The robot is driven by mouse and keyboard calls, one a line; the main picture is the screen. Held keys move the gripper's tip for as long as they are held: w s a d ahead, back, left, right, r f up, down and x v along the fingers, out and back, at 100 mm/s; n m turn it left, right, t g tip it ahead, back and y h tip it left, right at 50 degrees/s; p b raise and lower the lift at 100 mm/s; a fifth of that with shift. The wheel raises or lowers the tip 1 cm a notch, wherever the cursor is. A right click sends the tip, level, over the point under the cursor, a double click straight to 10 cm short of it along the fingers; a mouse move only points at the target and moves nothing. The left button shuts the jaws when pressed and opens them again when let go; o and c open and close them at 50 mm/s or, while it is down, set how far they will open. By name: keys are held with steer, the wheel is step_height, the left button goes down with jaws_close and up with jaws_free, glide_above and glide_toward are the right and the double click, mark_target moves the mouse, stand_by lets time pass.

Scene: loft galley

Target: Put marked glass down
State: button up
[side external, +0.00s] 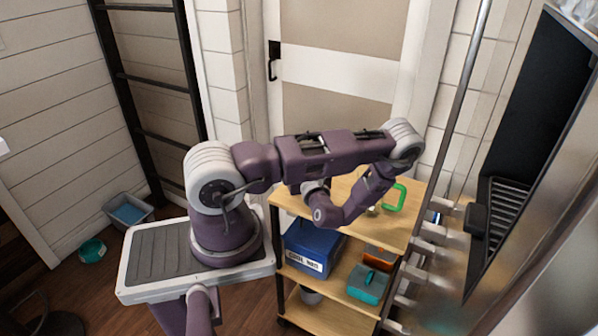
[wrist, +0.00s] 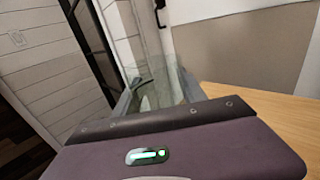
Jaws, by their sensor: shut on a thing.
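A clear glass (wrist: 152,90) shows in the wrist view just beyond the dark edge of my gripper (wrist: 156,96). My gripper is shut on the glass, with grey finger parts at its sides. The glass is see-through, and its base is hidden behind the gripper body. In the side external view my arm bends down over the wooden trolley (side external: 412,222). There my gripper and the glass are mostly hidden by the arm, so I cannot tell their height above the top.
A green loop-shaped thing (side external: 395,197) shows at the trolley top. Lower shelves hold a blue box (side external: 313,250), a teal case (side external: 366,287) and an orange item (side external: 379,257). A metal rail with pegs (side external: 428,233) stands close on the right. The trolley top in the wrist view (wrist: 262,110) looks bare.

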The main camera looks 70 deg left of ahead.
steer(key=shift+f, duration=1.5)
steer(key=shift+f, duration=0.1)
steer(key=o, duration=1.5)
steer(key=d, duration=0.5)
steer(key=shift+d, duration=0.3)
